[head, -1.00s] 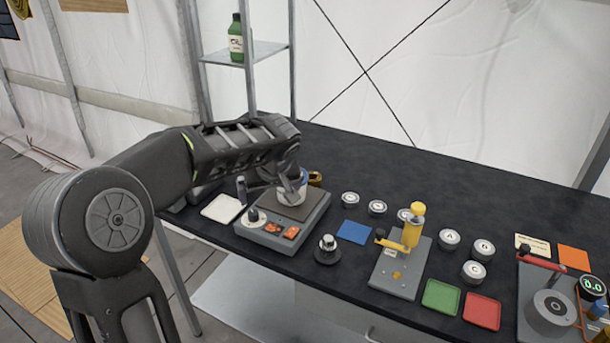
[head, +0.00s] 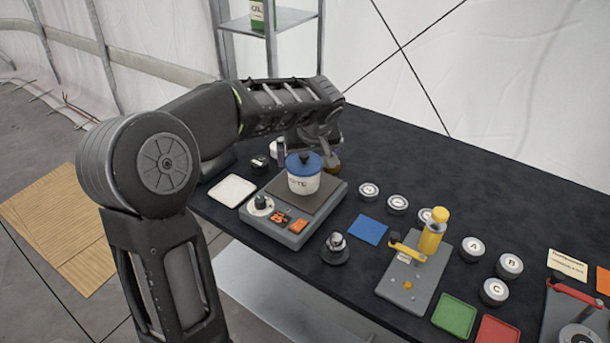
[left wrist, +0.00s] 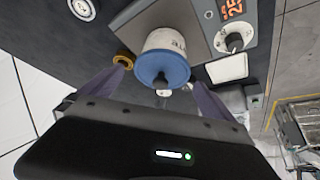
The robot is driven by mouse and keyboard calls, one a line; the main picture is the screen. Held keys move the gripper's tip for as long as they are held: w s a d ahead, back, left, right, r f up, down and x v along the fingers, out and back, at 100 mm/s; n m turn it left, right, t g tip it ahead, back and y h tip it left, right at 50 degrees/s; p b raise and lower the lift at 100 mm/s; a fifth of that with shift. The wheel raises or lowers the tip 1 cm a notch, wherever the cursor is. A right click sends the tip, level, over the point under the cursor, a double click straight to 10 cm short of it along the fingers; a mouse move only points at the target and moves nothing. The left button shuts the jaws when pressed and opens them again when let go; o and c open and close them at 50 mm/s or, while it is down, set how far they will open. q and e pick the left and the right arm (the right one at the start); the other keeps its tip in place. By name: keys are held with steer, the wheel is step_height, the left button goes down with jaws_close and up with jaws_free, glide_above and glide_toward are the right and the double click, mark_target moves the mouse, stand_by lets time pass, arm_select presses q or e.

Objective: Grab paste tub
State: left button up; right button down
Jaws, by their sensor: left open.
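The paste tub (head: 304,184) is a white tub with a blue lid, upright on the plate of a grey hotplate (head: 289,238). In the left wrist view the tub's blue lid (left wrist: 165,67) shows large in front of the jaws. My left gripper (head: 309,150) is open just behind the tub in the head view, partly hidden by the tub and my own arm. In the left wrist view its two fingers (left wrist: 157,80) stand apart, one on each side of the lid, with nothing gripped. My right gripper is not in view.
A white pad (head: 232,189) lies left of the hotplate. A brown ring-like item (left wrist: 124,61) is close beside the tub. A dark knob (head: 335,245), blue pad (head: 368,230), yellow-handled press (head: 412,270) and several lidded tins stand to the right.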

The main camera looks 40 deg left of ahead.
mark_target(305, 159)
arm_select(q)
steer(key=shift+x, duration=1.2)
steer(key=shift+w+a+f+p, duration=0.1)
steer(key=shift+a+f+p, duration=0.15)
steer(key=shift+f+p, duration=0.25)
steer(key=p+x, duration=0.1)
steer(key=x, duration=0.2)
steer(key=shift+a+f, duration=0.1)
steer(key=shift+f, duration=0.1)
steer(key=shift+w+a+f, duration=0.1)
steer(key=shift+w+f, duration=0.05)
steer(key=shift+f, duration=0.1)
steer(key=shift+r, duration=0.1)
steer(key=c, duration=1.5)
